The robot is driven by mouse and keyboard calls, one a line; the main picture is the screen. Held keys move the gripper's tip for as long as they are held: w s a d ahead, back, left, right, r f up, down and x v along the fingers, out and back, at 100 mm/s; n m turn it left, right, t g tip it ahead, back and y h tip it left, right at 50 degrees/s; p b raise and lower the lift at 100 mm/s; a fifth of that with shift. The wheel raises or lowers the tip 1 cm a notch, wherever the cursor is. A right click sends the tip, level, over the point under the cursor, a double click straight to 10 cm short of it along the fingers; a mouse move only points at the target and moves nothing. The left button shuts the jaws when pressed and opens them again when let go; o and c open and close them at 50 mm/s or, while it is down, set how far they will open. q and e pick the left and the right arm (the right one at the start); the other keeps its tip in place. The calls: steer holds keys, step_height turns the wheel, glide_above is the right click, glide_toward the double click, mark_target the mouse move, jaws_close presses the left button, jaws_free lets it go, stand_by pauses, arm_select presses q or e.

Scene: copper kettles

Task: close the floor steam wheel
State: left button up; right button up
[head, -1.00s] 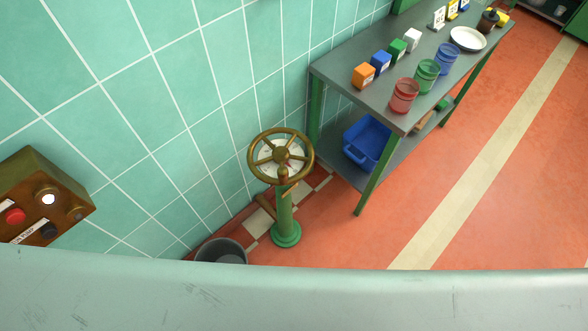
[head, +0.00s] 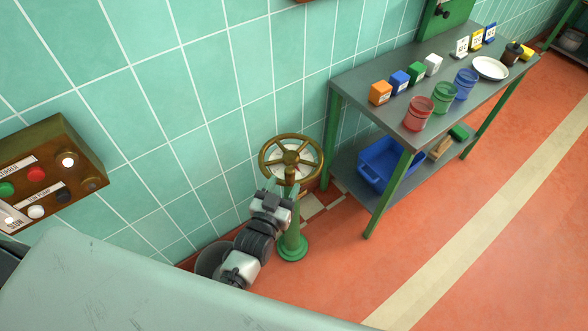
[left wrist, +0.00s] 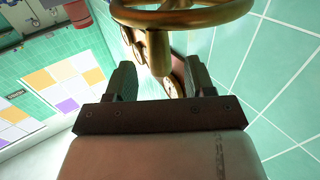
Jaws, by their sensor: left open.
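The steam wheel (head: 291,158) is a round brass handwheel with spokes and a pale dial under it. It tops a green floor post (head: 293,243) near the tiled wall. My left gripper (head: 284,188) is just below the near side of the wheel in the head view and partly hides the post. In the left wrist view, the brass wheel rim (left wrist: 185,18) crosses the top. The open fingers of my gripper (left wrist: 160,76) point toward it, with the brass stem showing between them. I cannot tell whether they touch anything. My right gripper is not in view.
A grey bucket (head: 207,261) stands beside the post, partly behind my arm. A brass button box (head: 50,170) is on the wall at left. A table (head: 385,117) with cubes and cups stands at right, a blue bin (head: 378,178) on its lower shelf. Red floor at right is clear.

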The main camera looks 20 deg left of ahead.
mark_target(293, 169)
arm_select(q)
steer(key=w, duration=0.6)
steer(key=shift+d, duration=0.35)
steer(key=shift+c, duration=0.3)
jaws_close()
